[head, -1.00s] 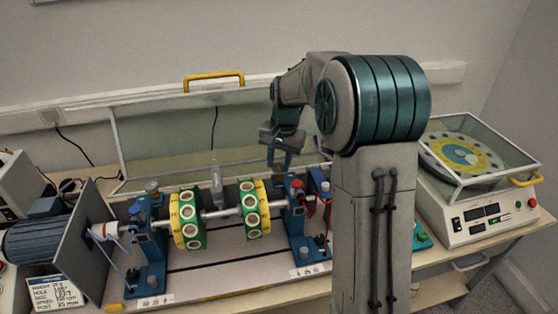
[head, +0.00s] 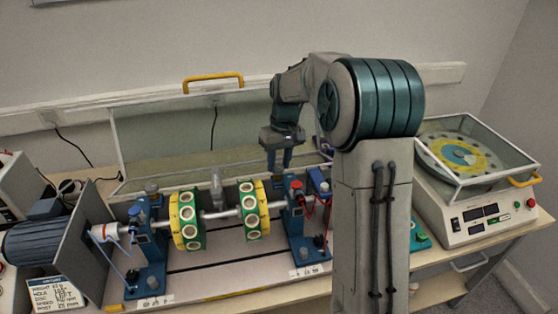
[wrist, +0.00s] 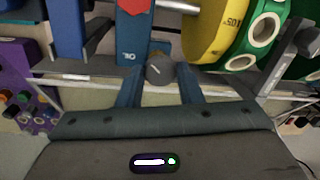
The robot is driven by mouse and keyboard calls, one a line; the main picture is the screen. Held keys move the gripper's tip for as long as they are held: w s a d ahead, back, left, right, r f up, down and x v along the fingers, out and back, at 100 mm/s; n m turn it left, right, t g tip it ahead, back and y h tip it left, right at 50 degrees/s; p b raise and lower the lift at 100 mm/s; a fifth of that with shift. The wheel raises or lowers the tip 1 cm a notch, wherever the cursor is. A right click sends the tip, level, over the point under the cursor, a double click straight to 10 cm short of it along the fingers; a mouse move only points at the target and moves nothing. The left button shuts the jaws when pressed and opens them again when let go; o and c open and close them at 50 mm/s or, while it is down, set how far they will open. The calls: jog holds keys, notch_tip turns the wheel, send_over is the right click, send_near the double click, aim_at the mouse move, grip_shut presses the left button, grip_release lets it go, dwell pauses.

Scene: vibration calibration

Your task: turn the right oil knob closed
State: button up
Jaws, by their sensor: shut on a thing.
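The right oil knob (wrist: 159,70) is a small dark grey knob with a pale pointer line. In the wrist view it sits between my fingers, beside a blue bearing post (wrist: 133,45) marked OIL. My gripper (wrist: 160,87) is shut on this knob. In the head view my gripper (head: 279,166) points down at the right bearing post (head: 298,222), and its fingers hide the knob. The left oil knob (head: 152,187) is grey and stands on the left blue post (head: 150,245).
Red knob (head: 296,184) and blue box (head: 318,180) stand close right of my gripper. A yellow-green disc (head: 250,210) on the shaft is close to its left. A raised clear cover (head: 160,150) stands behind. A covered turntable machine (head: 475,190) is at the right.

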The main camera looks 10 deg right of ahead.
aim_at(280, 164)
jog(key=n, duration=0.4)
jog(key=shift+w+r+n, duration=0.1)
jog(key=shift+w+n, duration=0.05)
jog(key=shift+n, duration=0.15)
jog(key=shift+n+g+p, duration=0.4)
jog(key=shift+n+p, duration=0.15)
jog(key=shift+n, duration=1.35)
jog(key=shift+h, duration=0.3)
jog(key=o, duration=1)
jog(key=shift+c, duration=0.2)
notch_tip(280, 164, up, 14)
jog(key=w+b, duration=0.1)
jog(key=shift+w+d+f, duration=0.15)
jog(key=shift+d+f, duration=0.05)
jog(key=shift+d, duration=0.2)
